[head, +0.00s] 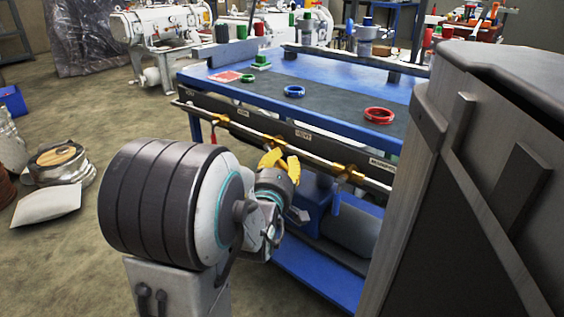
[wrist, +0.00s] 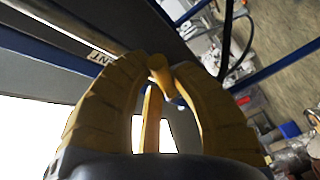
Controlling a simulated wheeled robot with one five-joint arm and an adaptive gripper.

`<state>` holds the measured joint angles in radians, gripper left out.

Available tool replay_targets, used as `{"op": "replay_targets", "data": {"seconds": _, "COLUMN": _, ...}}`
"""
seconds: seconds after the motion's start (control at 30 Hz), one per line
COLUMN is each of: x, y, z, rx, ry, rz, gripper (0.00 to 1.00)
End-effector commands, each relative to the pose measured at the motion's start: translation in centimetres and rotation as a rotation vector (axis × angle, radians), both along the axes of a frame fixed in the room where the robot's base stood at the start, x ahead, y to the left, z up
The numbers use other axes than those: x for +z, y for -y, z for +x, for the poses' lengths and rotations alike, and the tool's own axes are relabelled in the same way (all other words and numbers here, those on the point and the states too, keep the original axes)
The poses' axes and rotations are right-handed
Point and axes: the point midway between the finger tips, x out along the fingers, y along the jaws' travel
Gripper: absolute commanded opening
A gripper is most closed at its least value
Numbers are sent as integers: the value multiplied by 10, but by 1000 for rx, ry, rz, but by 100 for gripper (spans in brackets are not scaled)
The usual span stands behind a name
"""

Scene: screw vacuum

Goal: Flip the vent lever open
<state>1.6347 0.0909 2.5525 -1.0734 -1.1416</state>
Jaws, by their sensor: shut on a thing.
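A label ending in "NT" (wrist: 100,57) lies left of the fingertips.
A red lever (head: 213,139) hangs from the pipe at left, a blue lever (head: 335,201) at right. The blue bench (head: 340,95) holds a green, a blue and a red ring (head: 379,115). A large grey cabinet (head: 480,170) stands close at right.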

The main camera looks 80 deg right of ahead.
Motion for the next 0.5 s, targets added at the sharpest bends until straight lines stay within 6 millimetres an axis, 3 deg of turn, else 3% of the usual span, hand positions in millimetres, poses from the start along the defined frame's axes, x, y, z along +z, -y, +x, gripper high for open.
{"op": "replay_targets", "data": {"seconds": 0.5, "x": 6, "y": 0, "z": -1, "rx": 3, "ry": -115, "rz": 73, "gripper": 0}}
